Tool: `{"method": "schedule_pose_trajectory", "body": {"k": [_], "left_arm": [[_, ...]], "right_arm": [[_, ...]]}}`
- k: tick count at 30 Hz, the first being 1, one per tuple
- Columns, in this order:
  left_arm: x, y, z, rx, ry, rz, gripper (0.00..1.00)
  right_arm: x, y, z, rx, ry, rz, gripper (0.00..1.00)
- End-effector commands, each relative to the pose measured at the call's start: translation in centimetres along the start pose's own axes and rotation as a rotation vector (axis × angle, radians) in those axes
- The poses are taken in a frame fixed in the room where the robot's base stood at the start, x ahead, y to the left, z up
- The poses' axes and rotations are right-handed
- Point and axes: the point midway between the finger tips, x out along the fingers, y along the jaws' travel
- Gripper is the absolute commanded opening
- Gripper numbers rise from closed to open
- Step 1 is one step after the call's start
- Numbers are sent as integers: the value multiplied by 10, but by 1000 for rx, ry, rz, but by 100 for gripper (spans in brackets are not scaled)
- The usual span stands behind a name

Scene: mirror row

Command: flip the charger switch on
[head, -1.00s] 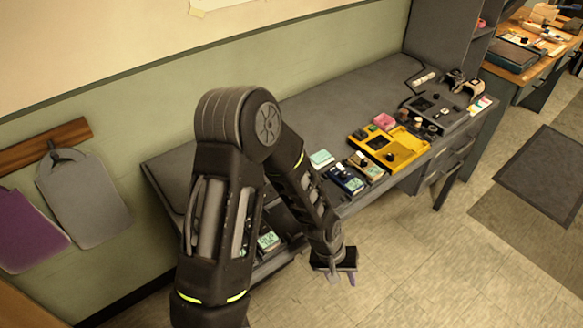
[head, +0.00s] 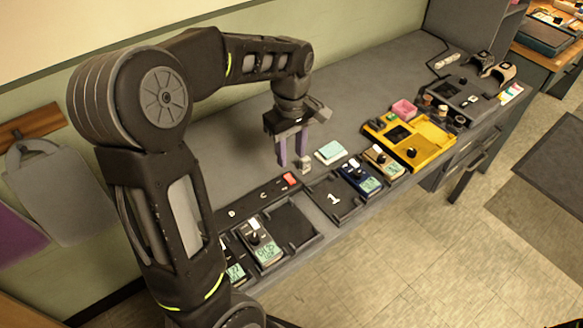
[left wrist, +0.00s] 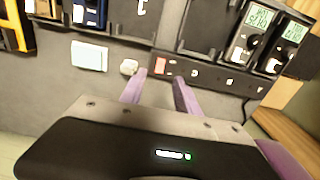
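The charger is a black strip of bays (head: 262,197) along the bench, with letters on its back bar and a red switch (head: 290,179) at the bar's right end. In the left wrist view the red switch (left wrist: 161,66) shows just beyond and between the fingertips. I cannot tell its position. My left gripper (head: 293,161) hangs over the bench behind the switch, purple fingers pointing down, apart and empty. It also shows in the left wrist view (left wrist: 160,76). Meters with green screens (head: 262,248) sit in left bays.
A small pale block (head: 305,165) stands close beside the left fingers. A pale green pad (head: 330,151), a tray marked 1 (head: 334,206), a blue meter (head: 361,177) and a yellow tray (head: 432,137) lie to the right. The bench behind is clear.

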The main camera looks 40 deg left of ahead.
Motion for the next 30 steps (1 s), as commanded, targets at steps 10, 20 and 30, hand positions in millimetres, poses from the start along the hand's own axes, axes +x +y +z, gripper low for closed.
{"method": "schedule_pose_trajectory", "body": {"k": [10, 20, 30], "left_arm": [[3, 0, 1, 4, -1, 0, 38], [45, 0, 1, 5, -3, -4, 38], [78, 0, 1, 5, -1, 1, 38]], "right_arm": [[-2, 0, 0, 1, 0, 1, 76], [-4, -1, 0, 1, 0, 1, 76], [-5, -2, 0, 1, -1, 1, 76]]}}
